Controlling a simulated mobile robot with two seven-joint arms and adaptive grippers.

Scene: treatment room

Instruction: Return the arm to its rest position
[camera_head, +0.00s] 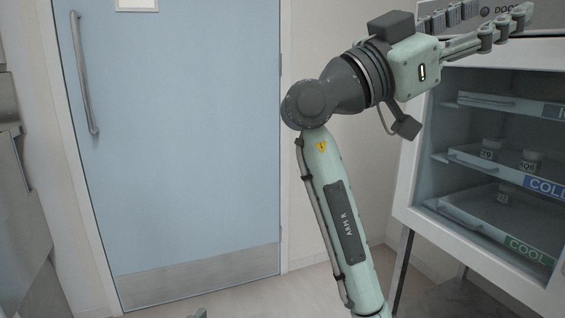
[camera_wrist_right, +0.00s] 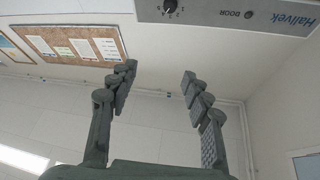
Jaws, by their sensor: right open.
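My right arm (camera_head: 340,215) rises from the bottom of the head view and bends at a dark elbow-like joint toward the upper right. My right gripper (camera_head: 485,28) is at the top right of the head view, in front of the cabinet's upper panel. In the right wrist view the right gripper (camera_wrist_right: 157,85) shows two fingers spread apart with nothing between them. My left gripper is not in the frames.
An open-fronted cabinet (camera_head: 404,192) stands at the right, with shelves labelled COLD (camera_head: 545,187) and COOL (camera_head: 527,249) and a few small jars (camera_head: 531,160). A blue door (camera_head: 180,140) is behind the arm. A notice board (camera_wrist_right: 70,45) hangs on the wall.

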